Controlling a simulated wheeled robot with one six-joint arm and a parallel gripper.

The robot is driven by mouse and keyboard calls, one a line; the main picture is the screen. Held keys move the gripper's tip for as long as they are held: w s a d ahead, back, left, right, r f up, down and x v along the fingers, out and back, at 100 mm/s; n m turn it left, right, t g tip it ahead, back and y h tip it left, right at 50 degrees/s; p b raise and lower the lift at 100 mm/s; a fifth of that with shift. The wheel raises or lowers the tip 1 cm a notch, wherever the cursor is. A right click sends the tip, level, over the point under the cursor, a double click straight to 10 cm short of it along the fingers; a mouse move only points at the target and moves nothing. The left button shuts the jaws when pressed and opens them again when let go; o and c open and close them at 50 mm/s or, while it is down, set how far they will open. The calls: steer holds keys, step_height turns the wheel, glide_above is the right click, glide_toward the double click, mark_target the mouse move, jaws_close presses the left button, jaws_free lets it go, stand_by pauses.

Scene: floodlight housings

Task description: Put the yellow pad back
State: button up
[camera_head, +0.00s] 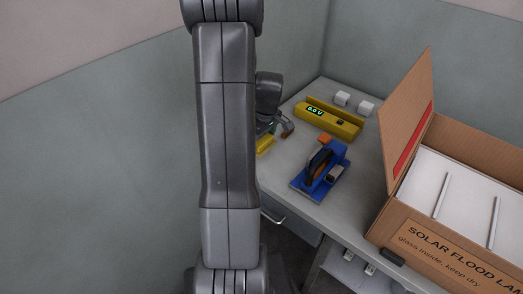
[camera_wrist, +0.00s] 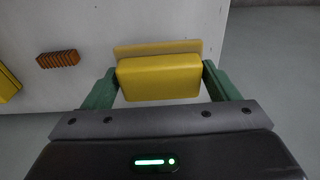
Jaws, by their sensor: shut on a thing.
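A yellow pad (camera_wrist: 160,78) is between the two green fingers of my gripper (camera_wrist: 160,88) in the wrist view. The fingers are shut on its left and right sides. A paler yellow-tan strip (camera_wrist: 157,48) shows just behind the pad; I cannot tell if it is part of it. In the head view the pad (camera_head: 265,144) shows partly beside my arm, at the left part of the grey table (camera_head: 285,168). My arm hides much of the gripper there, and I cannot tell whether the pad touches the table.
A yellow meter (camera_head: 328,120) reading 0.0 V, two white blocks (camera_head: 342,98) and a blue device (camera_head: 320,170) stand on the table. An open cardboard box (camera_head: 450,240) with white panels is at the right. An orange ribbed piece (camera_wrist: 58,58) shows in the wrist view.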

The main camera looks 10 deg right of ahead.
mark_target(265, 141)
steer(key=shift+f, duration=2.45)
steer(key=o, duration=0.9)
steer(key=shift+r, duration=0.1)
steer(key=r, duration=0.8)
steer(key=s+r, duration=0.1)
steer(key=r, duration=0.3)
steer(key=shift+s+d, duration=0.1)
steer(key=shift+d, duration=0.3)
